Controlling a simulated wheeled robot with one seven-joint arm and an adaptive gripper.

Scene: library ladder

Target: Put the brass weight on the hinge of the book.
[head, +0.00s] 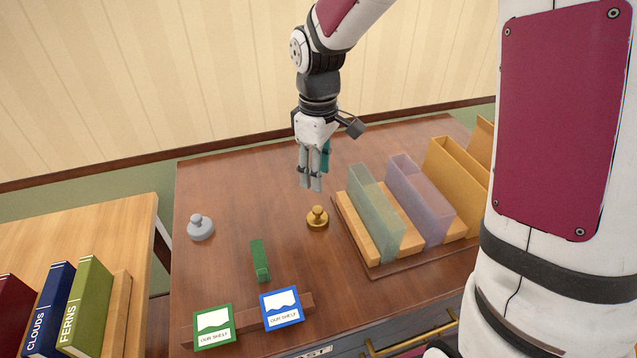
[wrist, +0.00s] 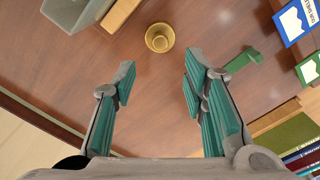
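The brass weight (head: 317,219), a round base with a knob on top, stands upright on the dark wooden table. It also shows in the wrist view (wrist: 160,38), ahead of my fingers. My gripper (head: 311,186) points down above the table, behind the weight in the head view. Its two teal-padded fingers (wrist: 163,88) are spread apart with nothing between them. Upright books stand at the lower left: a red one (head: 18,308), a navy CLOUDS (head: 50,305) and a green FERNS (head: 86,305). I cannot tell which book or hinge is meant.
A grey weight (head: 201,227) stands left on the table (head: 240,190). Green (head: 214,326) and blue (head: 282,308) cards stand at the front. A wooden rack (head: 365,236) with translucent green and purple panels stands right of the brass weight.

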